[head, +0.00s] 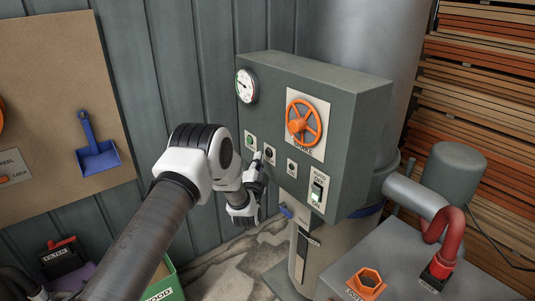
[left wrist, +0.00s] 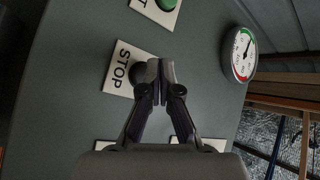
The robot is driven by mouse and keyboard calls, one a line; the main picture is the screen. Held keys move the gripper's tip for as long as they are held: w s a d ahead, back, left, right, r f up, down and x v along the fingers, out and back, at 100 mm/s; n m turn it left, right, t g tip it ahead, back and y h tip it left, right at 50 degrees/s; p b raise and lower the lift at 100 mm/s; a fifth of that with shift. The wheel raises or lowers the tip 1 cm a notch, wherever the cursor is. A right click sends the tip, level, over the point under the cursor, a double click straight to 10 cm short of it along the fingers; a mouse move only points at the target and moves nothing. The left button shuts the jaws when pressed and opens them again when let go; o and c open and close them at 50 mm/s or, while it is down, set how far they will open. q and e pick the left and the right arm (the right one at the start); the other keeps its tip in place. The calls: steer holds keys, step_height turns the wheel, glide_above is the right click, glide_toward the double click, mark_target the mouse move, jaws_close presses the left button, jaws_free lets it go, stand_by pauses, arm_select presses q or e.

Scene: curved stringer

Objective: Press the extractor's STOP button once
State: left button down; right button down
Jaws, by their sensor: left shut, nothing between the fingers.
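The STOP plate (head: 270,154) with its dark button is on the front of the grey-green control box, right of a plate with a green button (head: 250,141). In the left wrist view the STOP plate (left wrist: 118,70) fills the middle left, and its dark button (left wrist: 139,77) is partly hidden by my fingers. My left gripper (head: 259,157) is shut and empty, its tips in front of the panel at the STOP plate's edge. In the left wrist view the tips (left wrist: 160,68) overlap the button's side; I cannot tell whether they touch it. My right gripper is not in view.
The control box (head: 355,120) also carries a gauge (head: 246,86), an orange handwheel (head: 303,122), another small button plate (head: 292,168) and an AUTO/OFF/ON switch (head: 317,191). A metal bench (head: 400,265) with a red pipe (head: 440,230) stands at the lower right.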

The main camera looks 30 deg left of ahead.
arm_select(q)
steer(key=s, duration=0.1)
steer(key=s+a+p, duration=0.1)
steer(key=s, duration=0.1)
steer(key=s+a+p, duration=0.1)
steer(key=shift+s, duration=0.25)
steer(key=shift+f, duration=0.15)
stand_by(0.6)
